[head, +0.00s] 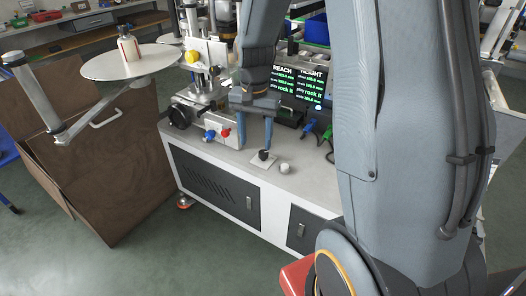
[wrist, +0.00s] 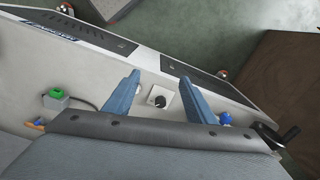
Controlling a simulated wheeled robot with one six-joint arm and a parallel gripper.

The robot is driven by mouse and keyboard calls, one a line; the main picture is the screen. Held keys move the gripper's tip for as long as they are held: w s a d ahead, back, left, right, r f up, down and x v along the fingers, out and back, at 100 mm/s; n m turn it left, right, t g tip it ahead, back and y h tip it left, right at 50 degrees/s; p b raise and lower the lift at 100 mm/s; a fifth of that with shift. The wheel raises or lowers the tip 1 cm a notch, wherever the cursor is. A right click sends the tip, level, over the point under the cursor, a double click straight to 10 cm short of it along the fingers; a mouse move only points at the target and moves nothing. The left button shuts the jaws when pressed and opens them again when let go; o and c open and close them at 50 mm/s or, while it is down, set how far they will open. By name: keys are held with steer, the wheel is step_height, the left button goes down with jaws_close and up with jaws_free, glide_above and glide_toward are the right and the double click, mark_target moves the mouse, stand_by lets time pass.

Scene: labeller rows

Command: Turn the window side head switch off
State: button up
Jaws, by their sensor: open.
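A black rotary switch (head: 263,155) on a small pale square plate sits on the machine's light top, near its front edge. It also shows in the wrist view (wrist: 159,98) as a round black knob with a light mark; I cannot read its setting. My gripper (head: 254,145) is open and points down over the machine top. In the wrist view its two blue fingers (wrist: 159,82) stand on either side of the switch, with clear gaps and nothing held. I see no label telling which head this switch serves.
A white round knob (head: 285,168) stands right of the switch. A round disc (head: 131,62) carries a bottle.

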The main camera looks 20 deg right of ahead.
mark_target(264, 152)
steer(key=w+d+f+m, duration=0.3)
steer(key=w, duration=0.1)
steer(key=w+d+f+m+b, duration=0.1)
steer(key=w+d+f+m, duration=0.1)
steer(key=w+d+f, duration=0.1)
steer(key=w+d+f+m+b, duration=0.1)
steer(key=w+d+f+m, duration=0.1)
steer(key=w, duration=0.4)
steer(key=shift+w+d+f+m, duration=0.2)
steer(key=shift+f+m, duration=0.2)
steer(key=shift+f, duration=0.25)
steer(key=shift+w+d+f+m, duration=0.1)
steer(key=shift+d+f+m, duration=0.1)
steer(key=shift+f+m, duration=0.3)
steer(key=shift+w+d+f, duration=0.1)
steer(key=shift+f, duration=0.25)
step_height(264, 152, down, 7)
steer(key=shift+f, duration=0.2)
steer(key=shift+c, duration=0.4)
steer(key=c, duration=1)
